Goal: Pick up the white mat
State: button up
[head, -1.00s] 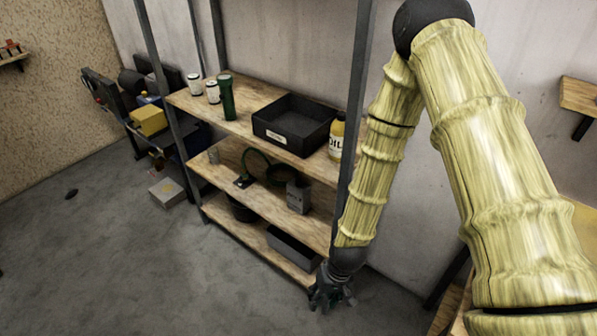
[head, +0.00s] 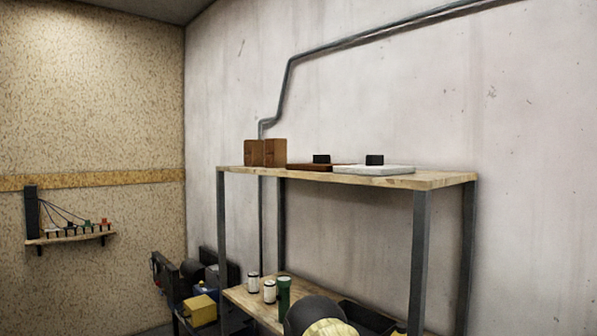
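A white flat slab, which looks like the white mat (head: 388,171), lies on the top board of the shelf unit (head: 437,180). A small black block (head: 374,160) sits on it or just behind it. To its left lies a brown flat piece (head: 308,167) with a similar black block (head: 321,159). My gripper is out of view. Only a rounded part of my arm shows at the bottom, well below the top board.
Brown wooden blocks (head: 265,152) stand at the top board's left end. A lower board holds white cans (head: 269,291), a green flashlight (head: 284,292) and a black bin (head: 366,318). Dark shelf posts (head: 419,262) stand in front. The space above the top board is clear.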

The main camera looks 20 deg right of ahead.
aim_at(375, 164)
jog(key=u, duration=1.35)
jog(key=i, duration=2.15)
jog(key=z, duration=3.6)
